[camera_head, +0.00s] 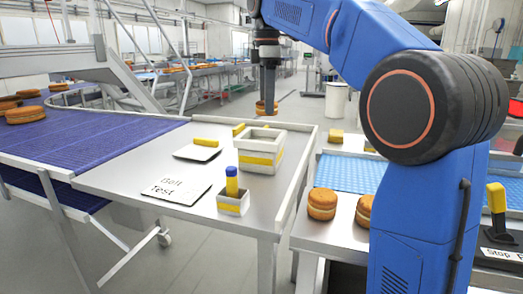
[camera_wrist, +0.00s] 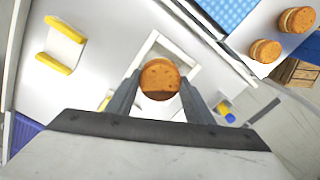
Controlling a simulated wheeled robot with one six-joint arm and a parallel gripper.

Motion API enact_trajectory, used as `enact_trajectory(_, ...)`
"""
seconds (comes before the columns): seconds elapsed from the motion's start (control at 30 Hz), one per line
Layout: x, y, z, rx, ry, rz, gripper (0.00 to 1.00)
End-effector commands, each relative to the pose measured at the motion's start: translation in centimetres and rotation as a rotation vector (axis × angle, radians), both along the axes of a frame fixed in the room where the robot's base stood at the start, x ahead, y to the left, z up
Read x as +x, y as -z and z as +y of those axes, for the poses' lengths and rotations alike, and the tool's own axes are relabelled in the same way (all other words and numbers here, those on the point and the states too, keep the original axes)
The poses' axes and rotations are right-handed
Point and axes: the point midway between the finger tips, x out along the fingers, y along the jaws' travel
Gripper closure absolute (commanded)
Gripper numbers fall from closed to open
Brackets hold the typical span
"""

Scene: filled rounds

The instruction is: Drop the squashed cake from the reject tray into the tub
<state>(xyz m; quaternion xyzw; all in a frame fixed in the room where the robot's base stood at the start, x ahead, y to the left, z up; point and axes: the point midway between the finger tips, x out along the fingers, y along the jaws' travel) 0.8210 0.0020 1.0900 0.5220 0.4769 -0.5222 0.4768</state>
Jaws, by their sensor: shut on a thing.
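My gripper (camera_head: 267,103) is shut on a round orange-brown cake (camera_head: 264,109), which hangs in the air. The cake also shows between the two fingers in the wrist view (camera_wrist: 160,76). The tub (camera_head: 260,150) is a white square box with a yellow band, standing on the steel table below the cake. In the wrist view the tub's pale rim (camera_wrist: 178,46) shows behind the cake, which covers part of the opening. A flat white tray (camera_head: 195,153) with yellow ends lies left of the tub and looks empty; I cannot tell whether it is the reject tray.
A small box (camera_head: 233,205) holding a blue-and-yellow upright item stands in front of the tub. A lettered white card (camera_head: 176,191) lies to its left. Round cakes (camera_head: 322,203) sit on the right-hand bench. A purple belt (camera_head: 85,138) runs at left.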

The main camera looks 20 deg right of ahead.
Motion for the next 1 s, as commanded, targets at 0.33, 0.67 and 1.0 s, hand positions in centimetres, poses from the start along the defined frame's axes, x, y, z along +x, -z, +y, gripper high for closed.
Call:
enact_trajectory(0.33,-0.1,2.3,0.0,0.000,0.000,0.000,0.62)
enact_trajectory(0.67,0.0,2.5,0.0,0.000,0.000,0.000,0.50)
enact_trajectory(1.0,0.0,2.5,0.0,0.000,0.000,0.000,0.31)
